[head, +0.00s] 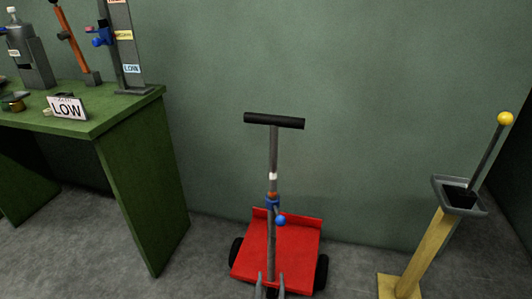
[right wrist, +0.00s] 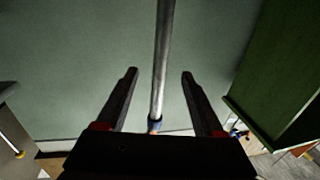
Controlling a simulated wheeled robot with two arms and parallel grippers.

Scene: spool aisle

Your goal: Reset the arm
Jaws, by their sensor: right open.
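My right gripper (head: 270,280) is at the bottom of the head view, in front of a red cart (head: 272,254). The cart has an upright grey pole (head: 274,150) with a black T-shaped handle (head: 275,121). A blue collar with a blue knob (head: 280,221) sits low on the pole. In the right wrist view my right gripper (right wrist: 159,73) is open. The pole (right wrist: 162,50) runs in line with the gap between its fingers; I cannot tell how far beyond them it stands. The blue collar also shows low between the fingers (right wrist: 154,124). My left gripper is out of view.
A lever with a yellow knob (head: 505,118) leans out of a grey box on a wooden post (head: 430,252) at the right. A green table (head: 142,180) at the left bears a LOW sign (head: 67,108), a bottle and upright stands. A green wall stands close behind the cart.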

